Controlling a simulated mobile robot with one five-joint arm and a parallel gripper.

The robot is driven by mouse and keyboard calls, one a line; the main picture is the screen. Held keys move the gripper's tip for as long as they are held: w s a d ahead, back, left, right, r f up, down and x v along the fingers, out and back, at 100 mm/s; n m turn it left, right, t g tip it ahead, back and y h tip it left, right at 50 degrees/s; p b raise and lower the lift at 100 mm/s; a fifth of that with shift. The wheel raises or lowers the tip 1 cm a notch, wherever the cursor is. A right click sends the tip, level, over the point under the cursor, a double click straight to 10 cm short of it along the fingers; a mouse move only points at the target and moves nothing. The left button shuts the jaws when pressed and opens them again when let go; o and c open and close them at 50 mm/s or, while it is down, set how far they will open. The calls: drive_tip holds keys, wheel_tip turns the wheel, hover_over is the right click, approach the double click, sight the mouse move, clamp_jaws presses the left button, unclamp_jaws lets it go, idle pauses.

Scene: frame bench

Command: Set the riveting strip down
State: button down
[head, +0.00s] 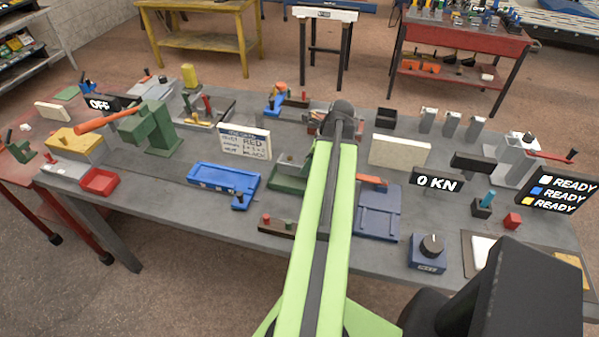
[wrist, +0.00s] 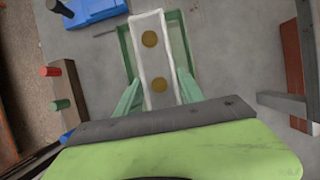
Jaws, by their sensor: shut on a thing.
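The riveting strip (wrist: 154,62) is a pale, white-edged strip with two round brass-coloured spots, seen in the wrist view. It lies lengthwise over a green tray (wrist: 125,45), whose rim shows on both sides. I cannot tell whether the strip touches the tray floor or hangs just above it. My gripper (wrist: 160,88) is shut on the near part of the strip, with a green finger on each side. The near end of the strip is hidden by my gripper body. In the head view the green tray (head: 287,180) is partly behind my arm, which hides the strip.
A blue tray (head: 224,179) stands left of the green tray. A dark rack with red and green pegs (head: 278,226) stands in front. A white sign (head: 244,143) stands behind, and a blue fixture (head: 378,212) is to the right.

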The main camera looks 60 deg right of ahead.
drive_tip(key=shift+s, duration=0.1)
wheel_tip(320, 180, down, 4)
drive_tip(key=b, duration=0.4)
drive_tip(key=shift+w+a+r, duration=0.1)
drive_tip(key=shift+w, duration=0.1)
drive_tip(key=shift+f, duration=0.3)
drive_tip(key=c, duration=0.7)
unclamp_jaws()
drive_tip(key=shift+r, duration=0.15)
drive_tip(key=p+v, duration=0.5)
drive_tip(key=v, duration=0.1)
drive_tip(key=p+v, duration=0.5)
drive_tip(key=p, duration=0.1)
drive_tip(key=shift+r, duration=0.5)
drive_tip(key=shift+s+r, duration=0.2)
